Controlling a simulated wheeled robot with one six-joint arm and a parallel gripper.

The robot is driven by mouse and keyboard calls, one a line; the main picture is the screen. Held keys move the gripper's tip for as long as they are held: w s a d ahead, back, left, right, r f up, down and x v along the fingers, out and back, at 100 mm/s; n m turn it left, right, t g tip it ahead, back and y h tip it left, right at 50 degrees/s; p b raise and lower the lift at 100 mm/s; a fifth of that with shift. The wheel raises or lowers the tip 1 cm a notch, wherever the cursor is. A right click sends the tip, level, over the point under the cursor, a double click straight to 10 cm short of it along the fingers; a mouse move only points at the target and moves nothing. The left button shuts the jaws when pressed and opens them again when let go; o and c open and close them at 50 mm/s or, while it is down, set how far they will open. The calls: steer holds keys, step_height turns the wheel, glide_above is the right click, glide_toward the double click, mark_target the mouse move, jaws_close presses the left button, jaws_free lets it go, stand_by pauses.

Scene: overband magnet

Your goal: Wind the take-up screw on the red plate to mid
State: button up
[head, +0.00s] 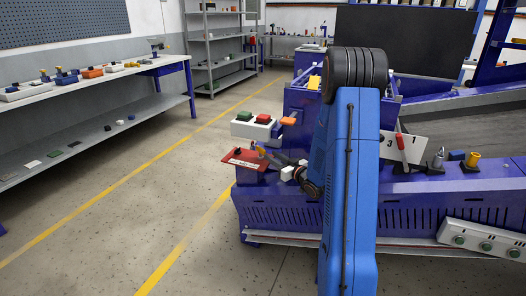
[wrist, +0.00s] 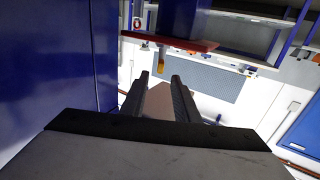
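The red plate (head: 243,159) sticks out from the left end of the blue machine frame, with small markings on it. It shows edge-on near the top of the wrist view (wrist: 188,45). A yellow-tipped piece, seemingly the take-up screw (head: 260,149), is at the plate; in the wrist view its yellow end (wrist: 160,68) stands out from the plate, beyond my fingertips. My gripper (head: 273,157) is close to the plate's right side in the head view. In the wrist view my gripper (wrist: 160,82) is open, with nothing between its fingers. The screw's setting cannot be read.
A white box with green and red buttons (head: 254,129) is just behind the plate. A white scale plate with a red lever (head: 402,148) is right of my arm. A blue panel (wrist: 50,75) fills the wrist view's left side. The floor at left is clear.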

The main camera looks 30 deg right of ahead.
mark_target(263, 150)
steer(key=shift+w+a, duration=0.2)
steer(key=shift+w, duration=1)
steer(key=shift+w+a, duration=0.2)
steer(key=shift+w, duration=1.05)
steer(key=shift+w+a, duration=0.2)
steer(key=shift+w, duration=1)
jaws_close()
